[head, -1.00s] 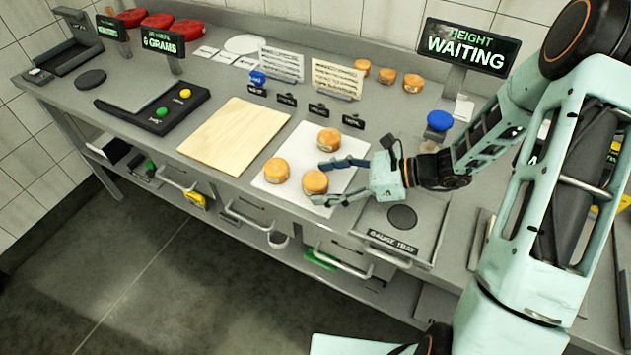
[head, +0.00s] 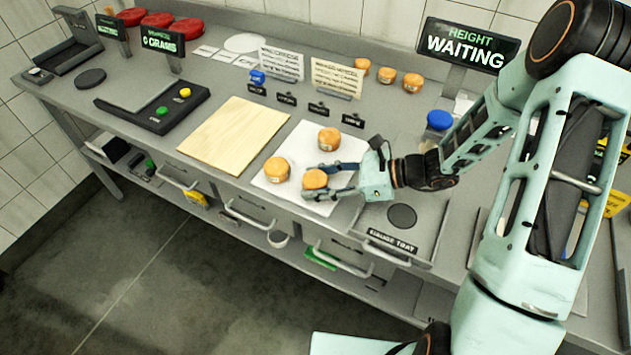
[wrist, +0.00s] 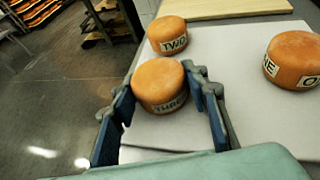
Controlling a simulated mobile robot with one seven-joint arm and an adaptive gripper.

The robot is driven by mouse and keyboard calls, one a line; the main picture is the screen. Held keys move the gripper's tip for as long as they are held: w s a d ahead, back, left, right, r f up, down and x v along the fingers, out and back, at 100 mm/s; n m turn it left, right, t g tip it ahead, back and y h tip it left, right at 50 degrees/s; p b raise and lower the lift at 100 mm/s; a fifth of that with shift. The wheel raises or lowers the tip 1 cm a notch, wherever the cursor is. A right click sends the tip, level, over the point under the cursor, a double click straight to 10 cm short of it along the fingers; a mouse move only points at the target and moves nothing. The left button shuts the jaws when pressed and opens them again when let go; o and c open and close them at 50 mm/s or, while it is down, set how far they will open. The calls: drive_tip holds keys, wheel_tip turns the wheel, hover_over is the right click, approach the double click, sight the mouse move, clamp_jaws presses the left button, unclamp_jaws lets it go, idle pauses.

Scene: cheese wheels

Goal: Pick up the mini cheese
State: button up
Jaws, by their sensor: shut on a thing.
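Three small orange cheese wheels stand on a white board (head: 296,203). The near-right one, labelled THREE (head: 315,180), is between the fingers of my gripper (head: 331,179); in the wrist view this wheel (wrist: 160,82) sits upright between the blue finger pads of my gripper (wrist: 166,112). My gripper is shut on it. The wheel labelled TWO (head: 277,169) stands to its left; it is at the top of the wrist view (wrist: 167,35). The third wheel (head: 329,139) stands behind, with its label partly seen in the wrist view (wrist: 294,60). I cannot tell whether wheel THREE touches the board.
A wooden board (head: 236,136) lies left of the white board. The gauge tray (head: 411,236) is at the right, under my arm. A scale (head: 150,108) stands at left. Several more small wheels (head: 387,75) stand at the back, near the WAITING display (head: 466,46).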

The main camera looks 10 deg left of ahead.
drive_tip(key=shift+r, duration=0.9)
drive_tip(key=s+d+r, duration=0.9)
drive_tip(key=d+r, duration=0.1)
drive_tip(key=r, duration=0.1)
drive_tip(key=shift+s+d, duration=0.2)
drive_tip(key=shift+d+r, duration=0.1)
